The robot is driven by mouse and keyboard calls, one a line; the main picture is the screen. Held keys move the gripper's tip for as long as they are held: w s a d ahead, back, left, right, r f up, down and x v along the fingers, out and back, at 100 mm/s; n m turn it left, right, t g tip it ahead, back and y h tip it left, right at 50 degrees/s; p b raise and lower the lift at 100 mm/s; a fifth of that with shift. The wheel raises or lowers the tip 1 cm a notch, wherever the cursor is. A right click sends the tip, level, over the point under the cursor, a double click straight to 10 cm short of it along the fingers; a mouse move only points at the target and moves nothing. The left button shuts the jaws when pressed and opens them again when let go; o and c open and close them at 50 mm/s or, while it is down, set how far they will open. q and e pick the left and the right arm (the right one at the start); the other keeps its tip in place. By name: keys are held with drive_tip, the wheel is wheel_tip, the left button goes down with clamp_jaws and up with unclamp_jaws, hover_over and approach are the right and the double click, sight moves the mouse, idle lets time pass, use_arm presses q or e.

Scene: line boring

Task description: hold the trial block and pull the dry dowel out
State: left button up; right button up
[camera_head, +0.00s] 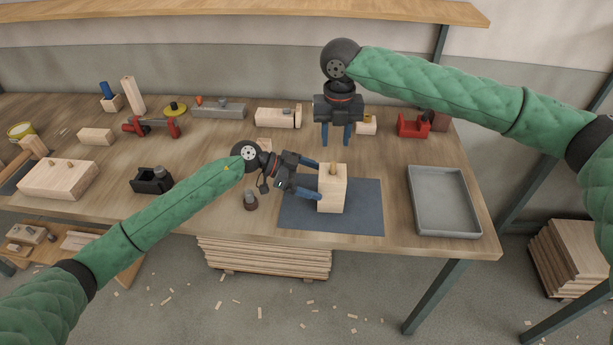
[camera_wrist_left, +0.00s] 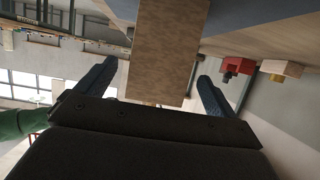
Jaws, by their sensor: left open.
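The trial block (camera_head: 331,192) is a pale upright wooden block on a dark blue mat (camera_head: 362,210). The dowel (camera_head: 334,169) is a short wooden peg standing up from its top. My left gripper (camera_head: 319,179) is open at the block's left side, with one blue finger behind it and one in front. In the left wrist view the block (camera_wrist_left: 168,50) stands between the two spread fingers (camera_wrist_left: 156,80), with gaps beside it. My right gripper (camera_head: 336,142) hangs above and behind the block, fingers pointing down and apart, with nothing seen between them.
A grey tray (camera_head: 444,232) lies right of the mat. Red tool (camera_head: 412,127), a small wooden block (camera_head: 366,126) and a wooden plane-like piece (camera_head: 276,118) stand behind. A small dark pot (camera_head: 250,202) and black holder (camera_head: 150,182) are left. Bare tabletop lies between mat and tray.

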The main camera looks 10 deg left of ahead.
sight(332, 185)
use_arm(q)
drive_tip(key=shift+x, duration=2.95)
drive_tip(key=shift+c, duration=0.2)
drive_tip(key=c, duration=1.1)
use_arm(e)
drive_tip(key=shift+c, duration=0.4)
